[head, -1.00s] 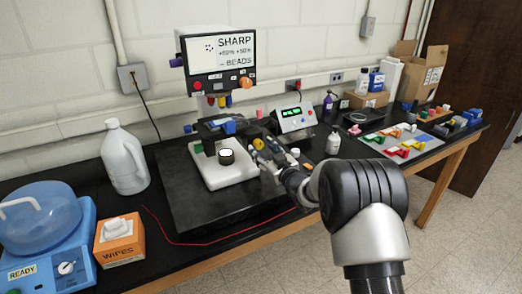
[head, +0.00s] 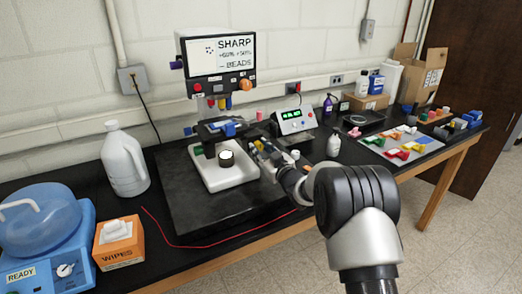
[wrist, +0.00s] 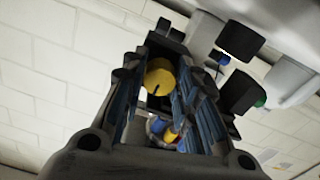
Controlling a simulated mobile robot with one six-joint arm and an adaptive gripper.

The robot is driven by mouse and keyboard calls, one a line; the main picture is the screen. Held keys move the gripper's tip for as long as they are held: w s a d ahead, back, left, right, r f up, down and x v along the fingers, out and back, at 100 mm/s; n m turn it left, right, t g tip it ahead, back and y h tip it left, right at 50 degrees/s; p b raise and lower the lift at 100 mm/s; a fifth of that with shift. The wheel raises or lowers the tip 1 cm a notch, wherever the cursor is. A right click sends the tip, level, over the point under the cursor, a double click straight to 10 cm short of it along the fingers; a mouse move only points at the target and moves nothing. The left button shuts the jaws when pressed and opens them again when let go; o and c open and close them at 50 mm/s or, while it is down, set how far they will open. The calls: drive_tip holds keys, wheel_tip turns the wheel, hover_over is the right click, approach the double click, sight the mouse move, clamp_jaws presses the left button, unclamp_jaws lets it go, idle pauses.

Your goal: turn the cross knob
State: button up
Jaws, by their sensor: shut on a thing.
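A yellow round knob (wrist: 160,77) with a dark line on its face sits between my fingers in the wrist view. I take it for the cross knob, but cannot make out a cross shape. My gripper (wrist: 173,64) is shut on it. In the head view my gripper (head: 258,150) is at the right side of the microscope-like device (head: 228,175) with the white base. A smaller yellow, red and blue part (wrist: 168,130) shows lower between the fingers.
A monitor (head: 218,60) stands behind the device. A box with a green display (head: 294,120) is close behind my gripper on the right. A white bottle (head: 333,144) stands further right, a white jug (head: 125,160) left. A red wire (head: 190,245) crosses the front.

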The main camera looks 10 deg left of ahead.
drive_tip(key=c, duration=0.3)
drive_tip(key=shift+m, duration=0.3)
drive_tip(key=m+p, duration=0.2)
drive_tip(key=m, duration=0.4)
drive_tip(key=m+p, duration=0.1)
drive_tip(key=m, duration=0.3)
drive_tip(key=shift+a+m, duration=0.1)
drive_tip(key=shift+m, duration=0.3)
drive_tip(key=shift+c, duration=0.2)
drive_tip(key=shift+s+m+p, duration=0.1)
drive_tip(key=shift+m+p, duration=0.5)
drive_tip(key=shift+m, duration=1)
